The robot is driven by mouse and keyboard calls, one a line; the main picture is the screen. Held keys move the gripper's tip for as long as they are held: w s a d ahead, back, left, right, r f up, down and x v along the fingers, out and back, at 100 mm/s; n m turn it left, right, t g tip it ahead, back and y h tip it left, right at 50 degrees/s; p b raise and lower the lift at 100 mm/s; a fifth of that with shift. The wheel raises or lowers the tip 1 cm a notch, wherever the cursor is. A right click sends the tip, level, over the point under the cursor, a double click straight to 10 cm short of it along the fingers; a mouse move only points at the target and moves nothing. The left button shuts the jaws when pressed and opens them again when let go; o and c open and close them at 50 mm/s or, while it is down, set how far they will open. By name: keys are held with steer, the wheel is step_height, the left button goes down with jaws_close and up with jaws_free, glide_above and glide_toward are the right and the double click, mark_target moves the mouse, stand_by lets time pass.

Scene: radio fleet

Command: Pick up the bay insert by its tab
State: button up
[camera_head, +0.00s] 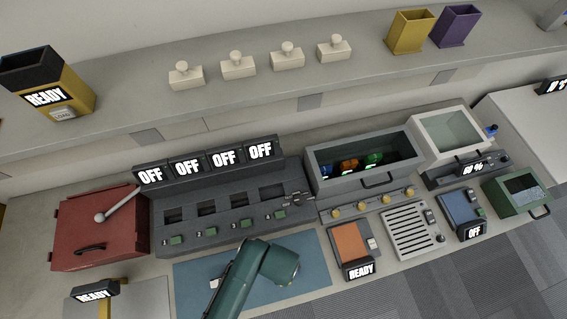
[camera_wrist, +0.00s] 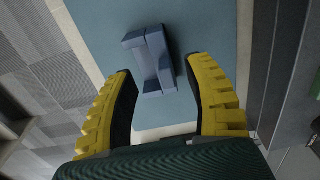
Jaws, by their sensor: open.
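A blue-grey block (camera_wrist: 151,62) with a raised narrow middle and wider ends lies on the blue mat (camera_wrist: 105,28) in the wrist view. It appears to be the bay insert, its raised middle the tab. My gripper (camera_wrist: 159,68) is open, with yellow-backed, dark-padded fingers. The block shows between and beyond the fingertips, slightly nearer the left one; contact is not visible. In the head view my green arm hides the gripper and most of the block's area. A small pale piece (camera_head: 215,284) shows on the mat left of the arm; I cannot tell what it is.
Behind the mat (camera_head: 310,262) stands a dark bank with several slots (camera_head: 222,208) and OFF displays. A red box (camera_head: 100,228) with a lever is left; an orange-topped READY unit (camera_head: 351,244) is right. Several cream knobbed blocks (camera_head: 238,66) stand on the back shelf.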

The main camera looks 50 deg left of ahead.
steer(key=f, duration=0.5)
steer(key=shift+w+b, duration=0.3)
steer(key=shift+b, duration=0.05)
steer(key=shift+r, duration=0.1)
jaws_close()
